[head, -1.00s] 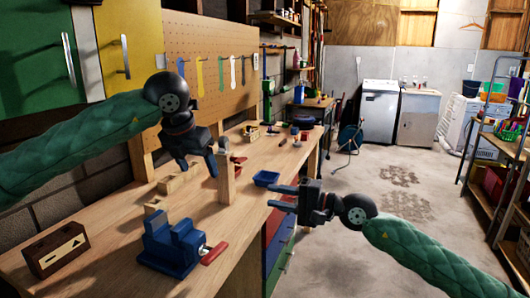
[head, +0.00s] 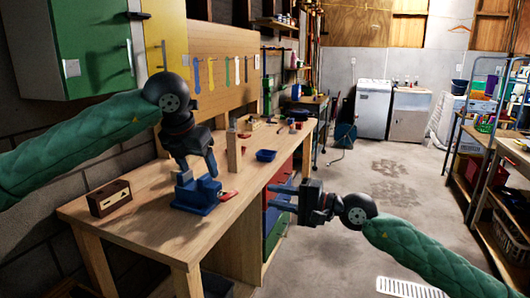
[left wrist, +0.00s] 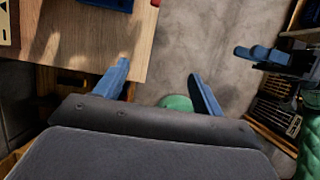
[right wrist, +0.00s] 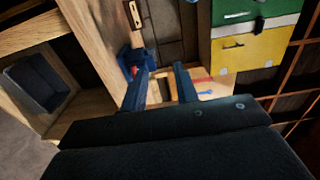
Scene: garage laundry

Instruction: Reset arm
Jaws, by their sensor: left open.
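My left gripper (head: 198,166) is above the wooden workbench, over the blue vise in the head view. In the left wrist view its two blue fingers (left wrist: 158,88) are spread with nothing between them. My right gripper (head: 284,198) is beside the bench's right edge, above the floor side. Its fingers are apart in the head view, and in the right wrist view (right wrist: 160,80) they stand apart with no held object visible. Both arms are bent in front of me.
The workbench (head: 150,227) holds a blue vise (head: 196,196), a wooden box (head: 110,197), an upright wooden post (head: 233,152) and a blue tray (head: 266,155). Shelves (head: 485,160) stand at the right. The concrete floor (head: 365,250) between is open. Washing machines (head: 374,108) stand at the back.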

